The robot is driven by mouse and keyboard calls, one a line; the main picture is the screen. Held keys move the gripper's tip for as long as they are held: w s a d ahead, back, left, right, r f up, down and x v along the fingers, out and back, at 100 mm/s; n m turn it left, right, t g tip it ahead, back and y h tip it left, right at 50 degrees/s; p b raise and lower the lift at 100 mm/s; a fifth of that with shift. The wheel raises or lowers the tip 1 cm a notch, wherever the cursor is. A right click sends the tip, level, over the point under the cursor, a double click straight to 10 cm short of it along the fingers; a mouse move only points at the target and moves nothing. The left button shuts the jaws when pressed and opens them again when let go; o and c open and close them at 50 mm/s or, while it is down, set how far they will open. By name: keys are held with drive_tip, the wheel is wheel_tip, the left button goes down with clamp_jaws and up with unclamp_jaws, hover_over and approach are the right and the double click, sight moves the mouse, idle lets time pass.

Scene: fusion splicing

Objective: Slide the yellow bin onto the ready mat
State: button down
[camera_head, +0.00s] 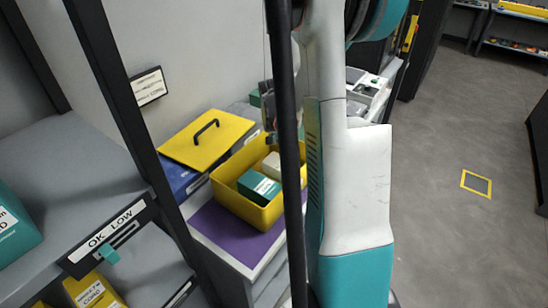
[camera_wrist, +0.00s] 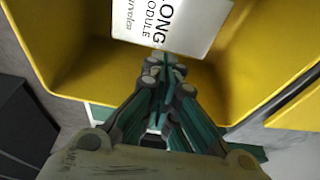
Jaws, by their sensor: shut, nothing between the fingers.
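The yellow bin (camera_head: 234,203) stands on the counter in the head view, over or against the purple mat (camera_head: 216,234), which shows bare along its near and left sides. I cannot read a label that names this mat. The bin holds a green box (camera_head: 256,187) and a pale box. In the wrist view the yellow bin (camera_wrist: 75,45) fills the upper part, with a white label reading "LONG MODULE" (camera_wrist: 170,22) inside. My gripper (camera_wrist: 164,72) is shut and empty, with its fingertips at the bin's near wall. Contact is unclear. In the head view a black post and my arm hide part of the bin's right side.
A yellow lid (camera_head: 205,150) with a black handle lies on a blue case (camera_head: 181,179) behind the bin. White equipment (camera_head: 368,88) sits farther back. Open floor lies right.

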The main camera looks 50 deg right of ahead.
drive_tip(key=w+d, duration=0.2)
drive_tip(key=d, duration=1.1)
drive_tip(key=w+d, duration=0.1)
drive_tip(key=d, duration=1.3)
drive_tip(key=shift+w+p, duration=0.4)
drive_tip(key=shift+p, duration=0.05)
